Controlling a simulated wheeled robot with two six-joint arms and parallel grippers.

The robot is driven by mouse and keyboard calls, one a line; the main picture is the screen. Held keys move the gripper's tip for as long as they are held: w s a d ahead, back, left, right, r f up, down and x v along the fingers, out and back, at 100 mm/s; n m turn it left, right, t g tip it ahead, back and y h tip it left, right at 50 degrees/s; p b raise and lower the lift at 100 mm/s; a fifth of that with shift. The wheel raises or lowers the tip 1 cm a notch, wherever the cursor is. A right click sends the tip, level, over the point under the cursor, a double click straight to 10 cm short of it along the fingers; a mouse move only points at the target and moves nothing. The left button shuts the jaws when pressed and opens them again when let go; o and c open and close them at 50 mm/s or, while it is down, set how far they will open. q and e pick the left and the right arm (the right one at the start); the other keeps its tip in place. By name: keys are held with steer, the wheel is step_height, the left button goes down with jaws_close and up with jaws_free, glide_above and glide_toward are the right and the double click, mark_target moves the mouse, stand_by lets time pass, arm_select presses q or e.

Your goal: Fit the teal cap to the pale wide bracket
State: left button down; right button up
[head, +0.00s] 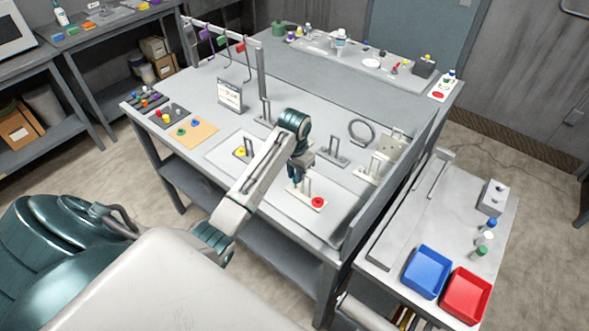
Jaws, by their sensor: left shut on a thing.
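My left gripper (302,167) is over the middle of the grey workbench, pointing down above a pale bracket (306,198). This bracket has a wide flat base, an upright loop and a red cap (318,202) on its right end. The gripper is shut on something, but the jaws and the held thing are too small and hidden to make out. I cannot pick out the teal cap for certain. Another pale-based bracket (371,176) stands further right, so I cannot be sure which is the pale wide one. My right gripper is not in view.
An orange mat (203,135) and a dark mat with small caps lie at the bench's left. A yellow-capped bracket (240,152) and a dark bracket (334,158) stand near my arm. A grey panel (372,222) edges the bench's right side. Blue (427,271) and red (466,295) bins are beyond it.

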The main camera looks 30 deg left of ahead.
arm_select(q)
steer(key=shift+a, duration=0.15)
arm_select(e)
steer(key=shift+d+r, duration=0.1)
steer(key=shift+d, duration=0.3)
arm_select(q)
steer(key=shift+f, duration=0.1)
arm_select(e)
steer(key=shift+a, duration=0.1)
arm_select(q)
steer(key=shift+f, duration=0.55)
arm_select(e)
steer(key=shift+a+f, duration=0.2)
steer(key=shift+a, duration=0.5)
arm_select(q)
steer(key=shift+f, duration=0.1)
steer(key=shift+f, duration=0.4)
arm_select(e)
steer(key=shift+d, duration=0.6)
